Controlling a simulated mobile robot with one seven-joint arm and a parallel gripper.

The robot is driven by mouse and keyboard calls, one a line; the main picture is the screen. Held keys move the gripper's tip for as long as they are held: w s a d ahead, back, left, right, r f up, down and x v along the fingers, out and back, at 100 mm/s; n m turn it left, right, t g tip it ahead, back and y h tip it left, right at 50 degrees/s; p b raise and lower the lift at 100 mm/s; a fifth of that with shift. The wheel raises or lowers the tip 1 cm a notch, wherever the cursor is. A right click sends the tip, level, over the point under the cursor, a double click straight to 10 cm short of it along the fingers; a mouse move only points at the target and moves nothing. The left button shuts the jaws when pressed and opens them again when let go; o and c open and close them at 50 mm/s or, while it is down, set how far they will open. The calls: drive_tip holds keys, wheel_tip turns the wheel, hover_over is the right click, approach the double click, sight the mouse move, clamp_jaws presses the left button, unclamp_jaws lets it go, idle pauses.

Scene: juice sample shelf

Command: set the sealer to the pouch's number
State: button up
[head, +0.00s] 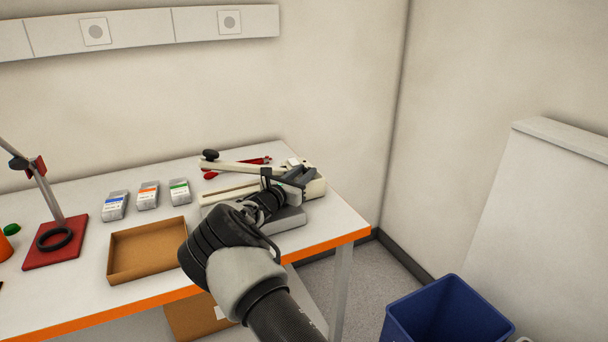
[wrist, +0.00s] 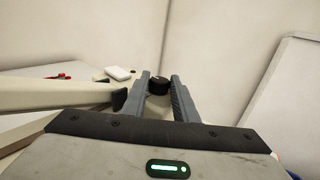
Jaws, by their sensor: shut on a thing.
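The sealer (head: 230,190) is a beige bench device with a long lever arm (head: 240,168) raised above its base. My gripper (head: 296,180) is at the sealer's right end and hides part of it. In the wrist view, my gripper (wrist: 159,88) is shut on a small black knob (wrist: 157,86), the sealer's dial, between its fingertips. The dial's markings cannot be read. Three pouches lie on the table, with a blue label (head: 115,206), an orange label (head: 148,195) and a green label (head: 179,191). Their print is too small to read.
An open cardboard tray (head: 112,270) lies in front of the pouches. A stand with a red base (head: 40,256) is at the left. A red tool (head: 210,175) lies behind the sealer. A blue bin (head: 440,310) stands on the floor, right of the table.

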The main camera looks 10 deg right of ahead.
drive_tip(key=o, duration=1.1)
drive_tip(key=shift+r, duration=0.1)
drive_tip(key=shift+c, duration=0.2)
drive_tip(key=v, duration=1.7)
drive_tip(key=shift+s+a+p, duration=0.2)
drive_tip(key=shift+a+p, duration=0.05)
drive_tip(key=shift+p, duration=0.15)
drive_tip(key=s+d+r+m+g+y+p, duration=0.1)
drive_tip(key=s+d+r+m+g+p, duration=0.3)
drive_tip(key=s+d+m, duration=0.45)
drive_tip(key=s+d+r+m+g+y+p, duration=0.1)
drive_tip(key=s+d+r+m+g, duration=0.65)
drive_tip(key=d, duration=0.25)
drive_tip(key=s+a+r+m+t+y+p, duration=0.1)
drive_tip(key=s+a+r+m+y+p, duration=0.1)
drive_tip(key=s, duration=0.6)
drive_tip(key=s+a+r+m+t+y+p, duration=0.1)
drive_tip(key=s+r+m+y+p, duration=0.1)
drive_tip(key=s+r+m+y, duration=0.2)
drive_tip(key=s+a+r+m+t+y+p, duration=0.1)
drive_tip(key=s+r+m, duration=0.5)
drive_tip(key=s, duration=0.7)
wheel_tip(320, 180, up, 2)
drive_tip(key=shift+a+r+y+p, duration=0.1)
drive_tip(key=shift+a+y+p, duration=0.7)
drive_tip(key=shift+y, duration=0.2)
